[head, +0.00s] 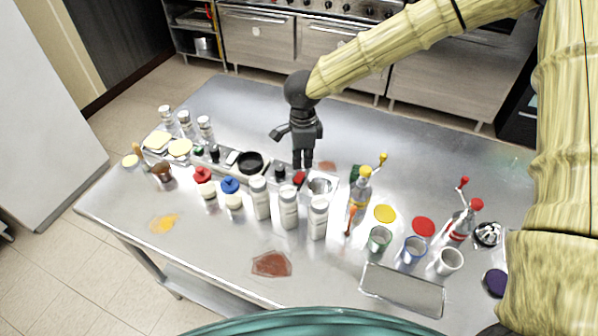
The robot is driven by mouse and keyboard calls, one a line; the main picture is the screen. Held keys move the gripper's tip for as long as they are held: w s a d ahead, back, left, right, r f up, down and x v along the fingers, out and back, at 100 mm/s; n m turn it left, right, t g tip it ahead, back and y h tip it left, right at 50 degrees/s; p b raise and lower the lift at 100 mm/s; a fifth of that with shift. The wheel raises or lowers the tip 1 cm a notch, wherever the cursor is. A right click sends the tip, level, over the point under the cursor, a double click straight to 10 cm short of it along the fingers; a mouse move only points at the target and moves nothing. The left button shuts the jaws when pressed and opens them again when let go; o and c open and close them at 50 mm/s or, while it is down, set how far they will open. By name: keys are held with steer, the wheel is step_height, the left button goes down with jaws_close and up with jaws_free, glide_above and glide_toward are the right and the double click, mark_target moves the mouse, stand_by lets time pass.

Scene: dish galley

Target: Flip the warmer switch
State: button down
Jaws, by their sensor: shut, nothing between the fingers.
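A low grey metal unit (267,174), which looks like the warmer, runs across the middle of the table. It carries a round black pan or well (250,162), dark knob-like pieces (280,171) and a small red piece (299,178) that looks like the switch. Which way the switch is set is too small to tell. My gripper (303,166) points down from above, shut and empty. Its fingertips appear just above and behind the red piece; whether they touch it cannot be told.
White bottles (289,208) stand close in front of the unit. A metal cup (320,187) sits right of the red piece. A clear bottle with a yellow cap (359,200) stands farther right. Shakers (185,123) stand at the left. The table (400,150) behind is largely clear.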

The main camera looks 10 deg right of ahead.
mark_target(302, 172)
steer(key=shift+r+p, duration=2.35)
steer(key=shift+p, duration=0.05)
